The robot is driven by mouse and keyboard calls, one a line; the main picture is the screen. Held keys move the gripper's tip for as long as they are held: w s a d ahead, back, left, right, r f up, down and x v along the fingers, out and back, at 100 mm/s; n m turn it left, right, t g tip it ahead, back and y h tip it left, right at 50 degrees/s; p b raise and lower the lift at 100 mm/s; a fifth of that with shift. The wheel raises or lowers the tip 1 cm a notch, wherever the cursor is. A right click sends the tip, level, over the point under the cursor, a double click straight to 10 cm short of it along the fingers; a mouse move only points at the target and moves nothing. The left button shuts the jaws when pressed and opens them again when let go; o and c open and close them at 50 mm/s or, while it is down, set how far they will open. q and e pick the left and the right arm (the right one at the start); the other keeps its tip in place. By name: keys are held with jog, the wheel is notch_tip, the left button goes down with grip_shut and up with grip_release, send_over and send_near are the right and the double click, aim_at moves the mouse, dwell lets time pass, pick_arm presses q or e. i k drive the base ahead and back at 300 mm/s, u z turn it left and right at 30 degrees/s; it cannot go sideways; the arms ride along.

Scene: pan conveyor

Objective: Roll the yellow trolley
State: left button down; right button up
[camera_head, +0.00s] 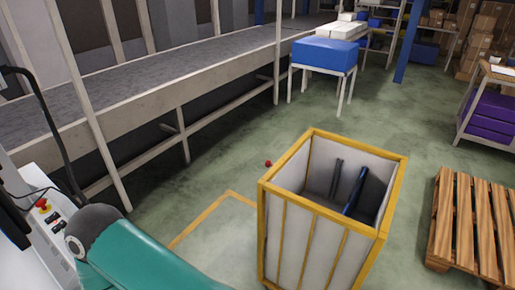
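The yellow trolley (284,236) stands on the green floor at the lower middle. It is an upright, open-topped box with a yellow frame and pale grey-white panels. Two dark upright bars show inside it, and one of them looks blue (355,190). Its lower part is cut off by the bottom edge of the picture, so its wheels are hidden. Neither of my grippers can be made out in this view, and nothing is seen holding the trolley's rim.
A grey conveyor (170,80) runs along the left. A wooden pallet (470,225) lies close right of the trolley. A table with a blue top (325,53) stands behind. A teal rounded object (140,258) fills the lower left.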

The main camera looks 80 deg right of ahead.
aim_at(310, 245)
jog(key=u, duration=0.15)
jog(key=i, duration=0.5)
jog(key=u, duration=2.65)
jog(key=k, duration=0.45)
jog(key=z, duration=5.55)
